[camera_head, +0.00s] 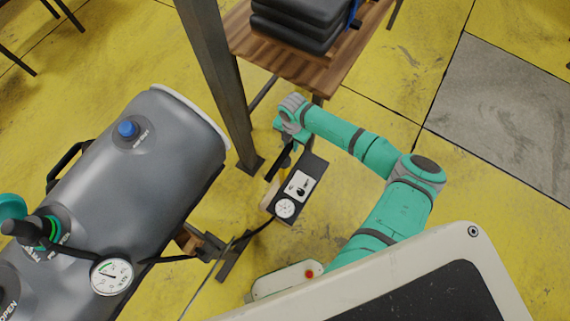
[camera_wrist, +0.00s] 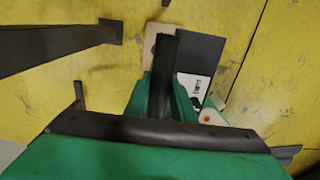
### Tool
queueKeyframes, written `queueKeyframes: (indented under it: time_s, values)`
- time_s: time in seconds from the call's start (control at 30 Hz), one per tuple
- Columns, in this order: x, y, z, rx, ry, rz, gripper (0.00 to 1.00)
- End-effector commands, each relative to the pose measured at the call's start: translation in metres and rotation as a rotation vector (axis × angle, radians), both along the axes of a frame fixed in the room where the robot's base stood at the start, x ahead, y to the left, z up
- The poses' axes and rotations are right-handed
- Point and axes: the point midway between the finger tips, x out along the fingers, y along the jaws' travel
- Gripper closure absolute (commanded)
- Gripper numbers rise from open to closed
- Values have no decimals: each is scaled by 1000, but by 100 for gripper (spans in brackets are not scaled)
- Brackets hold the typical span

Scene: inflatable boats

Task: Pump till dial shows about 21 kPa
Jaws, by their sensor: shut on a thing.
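The grey inflatable tube (camera_head: 160,165) fills the left side of the head view. A round white dial (camera_head: 112,276) with a green band sits by its valve; its needle reading is too small to tell. The pump box (camera_head: 313,170) stands on the floor right of the tube, with a white panel, a black knob and a small dial (camera_head: 285,208). My gripper (camera_head: 286,147) is at the box's upper left, shut on a black handle (camera_head: 277,164). In the wrist view the handle (camera_wrist: 162,75) stands between green fingers, beside the box (camera_wrist: 200,52).
A wooden table (camera_head: 345,75) with stacked black pads (camera_head: 300,22) stands behind, its steel post (camera_head: 215,75) close left of my gripper. A dark hose (camera_head: 175,259) runs near the dial. Yellow floor (camera_head: 485,195) is clear at right.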

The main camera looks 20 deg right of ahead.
Motion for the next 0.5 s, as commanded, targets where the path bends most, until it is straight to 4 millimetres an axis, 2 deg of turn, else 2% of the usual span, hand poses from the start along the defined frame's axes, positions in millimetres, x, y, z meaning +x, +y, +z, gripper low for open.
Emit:
queueKeyframes:
  time_s: [0.5]
  values:
    - [4, 1, 70, -2, -8, 4, 100]
